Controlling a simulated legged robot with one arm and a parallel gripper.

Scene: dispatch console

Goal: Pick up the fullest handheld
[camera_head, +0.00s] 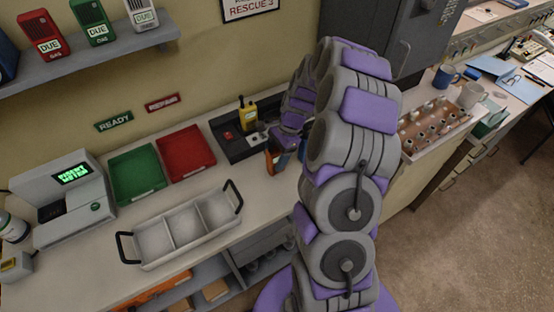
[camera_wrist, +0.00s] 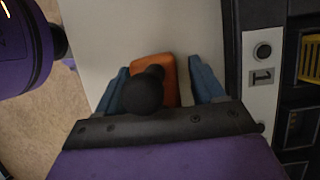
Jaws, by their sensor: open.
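An orange handheld (camera_wrist: 171,68) with a black knob-ended antenna stands between the blue fingers of my gripper (camera_wrist: 158,75) in the wrist view. The fingers are apart, one on each side of it; I cannot tell whether they touch it. In the head view the orange handheld (camera_head: 272,161) is at the counter's front, partly hidden by my arm. A yellow handheld (camera_head: 248,114) stands upright in the black charging dock (camera_head: 239,149). No charge level is readable.
A green tray (camera_head: 138,174) and a red tray (camera_head: 187,153) lie left of the dock, under READY and red signs. A three-part white bin (camera_head: 186,229) with black handles is in front. A tester (camera_head: 66,190) with a green display stands at left.

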